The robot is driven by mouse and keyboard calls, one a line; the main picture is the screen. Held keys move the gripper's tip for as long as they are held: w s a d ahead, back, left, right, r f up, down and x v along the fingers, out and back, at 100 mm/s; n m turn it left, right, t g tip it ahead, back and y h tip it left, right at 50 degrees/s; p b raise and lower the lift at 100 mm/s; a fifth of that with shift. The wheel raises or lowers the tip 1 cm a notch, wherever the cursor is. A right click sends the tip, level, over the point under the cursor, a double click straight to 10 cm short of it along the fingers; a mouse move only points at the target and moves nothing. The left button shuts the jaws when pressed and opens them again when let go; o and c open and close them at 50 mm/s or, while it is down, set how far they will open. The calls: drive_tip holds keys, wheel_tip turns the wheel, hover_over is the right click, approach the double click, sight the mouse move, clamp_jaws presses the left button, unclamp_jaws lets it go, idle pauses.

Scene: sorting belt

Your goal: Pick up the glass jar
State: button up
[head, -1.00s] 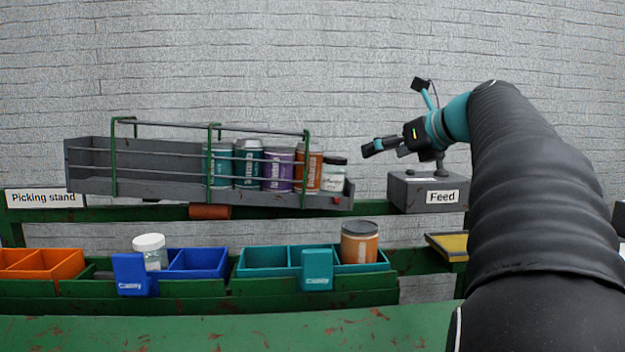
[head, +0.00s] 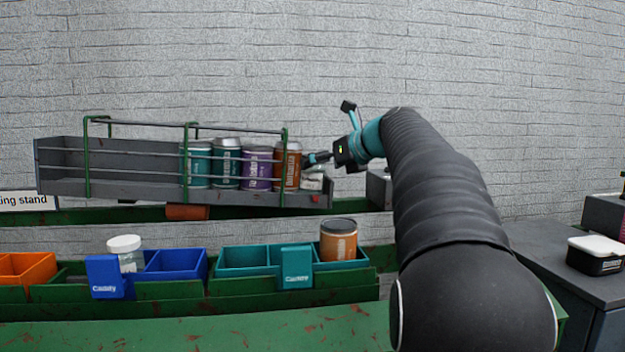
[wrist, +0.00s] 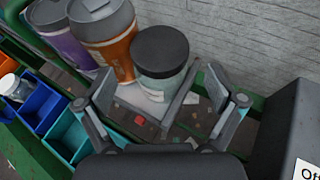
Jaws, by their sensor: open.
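A glass jar with a dark lid (wrist: 160,52) stands upright at the right end of the grey rack (head: 100,181). In the head view the jar (head: 312,183) is partly hidden behind my gripper (head: 310,160). In the wrist view my gripper (wrist: 160,95) is open and empty. Its fingers are spread, one towards each side of the jar; I cannot tell whether they touch it. Another clear jar with a white lid (head: 125,246) stands in the blue caddy (head: 177,265).
An orange can (head: 289,165) stands close beside the dark-lidded jar, with purple and teal cans further left. Green rails and wires front the rack. The grey feed box (head: 379,188) is just right. A teal caddy (head: 242,262) below holds an orange-brown jar (head: 338,240).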

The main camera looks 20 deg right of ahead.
drive_tip(key=shift+x, duration=0.85)
drive_tip(key=c, duration=1.3)
drive_tip(key=shift+r, duration=0.2)
wheel_tip(320, 180, up, 2)
drive_tip(key=p, duration=0.3)
drive_tip(key=shift+r, duration=0.2)
drive_tip(key=shift+r+p, duration=0.55)
drive_tip(key=shift+r, duration=0.25)
drive_tip(key=s+d+r, duration=0.7)
drive_tip(key=s+d, duration=0.1)
drive_tip(key=s+r, duration=0.1)
drive_tip(key=s, duration=0.2)
drive_tip(key=s+a+r, duration=0.1)
drive_tip(key=s, duration=0.3)
drive_tip(key=s+a+r, duration=0.1)
drive_tip(key=s, duration=0.2)
drive_tip(key=shift+s+a+r, duration=0.25)
drive_tip(key=shift+s+r, duration=0.1)
drive_tip(key=shift+s, duration=0.05)
